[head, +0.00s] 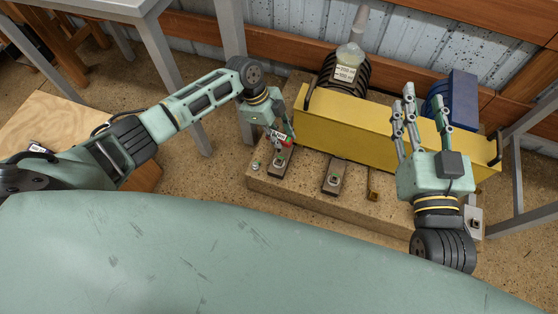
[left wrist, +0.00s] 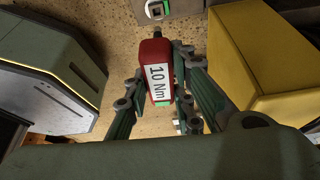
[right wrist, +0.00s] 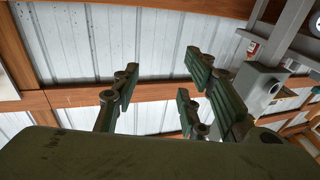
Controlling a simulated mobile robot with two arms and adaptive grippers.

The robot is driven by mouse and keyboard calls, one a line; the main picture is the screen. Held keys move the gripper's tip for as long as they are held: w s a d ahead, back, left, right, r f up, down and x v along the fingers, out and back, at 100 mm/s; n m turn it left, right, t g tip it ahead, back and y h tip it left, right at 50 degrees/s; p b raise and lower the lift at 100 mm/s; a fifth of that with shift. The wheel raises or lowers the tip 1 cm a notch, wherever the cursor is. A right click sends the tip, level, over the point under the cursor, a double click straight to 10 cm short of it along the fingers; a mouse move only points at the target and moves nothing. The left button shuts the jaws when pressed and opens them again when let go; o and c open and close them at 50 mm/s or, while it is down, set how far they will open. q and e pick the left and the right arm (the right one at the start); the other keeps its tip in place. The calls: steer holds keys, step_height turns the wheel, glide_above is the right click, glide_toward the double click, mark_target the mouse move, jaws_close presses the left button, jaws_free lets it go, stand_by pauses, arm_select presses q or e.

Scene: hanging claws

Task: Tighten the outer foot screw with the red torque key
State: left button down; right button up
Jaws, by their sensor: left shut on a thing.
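The red torque key (left wrist: 155,52), labelled "10 Nm", is held between the fingers of my left gripper (left wrist: 158,88). Its dark tip points toward a metal foot with a screw (left wrist: 157,9) at the top of the left wrist view; a gap shows between them in that view. In the head view my left gripper (head: 281,134) is above the leftmost foot (head: 282,162) on the plinth, and the key is partly hidden by the fingers. Whether the key touches anything there is unclear. My right gripper (head: 408,112) is open and empty, fingers upward, also in the right wrist view (right wrist: 165,95).
A long yellow guard (head: 350,130) stands right beside the left gripper. Behind it are a dark motor (head: 345,72) with a bottle (head: 349,57) and a blue machine (head: 460,100). Another foot (head: 336,177) sits on the plinth (head: 300,190). Grey table legs (head: 160,55) stand at left.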

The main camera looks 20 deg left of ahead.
arm_select(q)
steer(key=shift+r, duration=0.1)
arm_select(e)
steer(key=shift+f, duration=0.4)
steer(key=shift+g, duration=0.3)
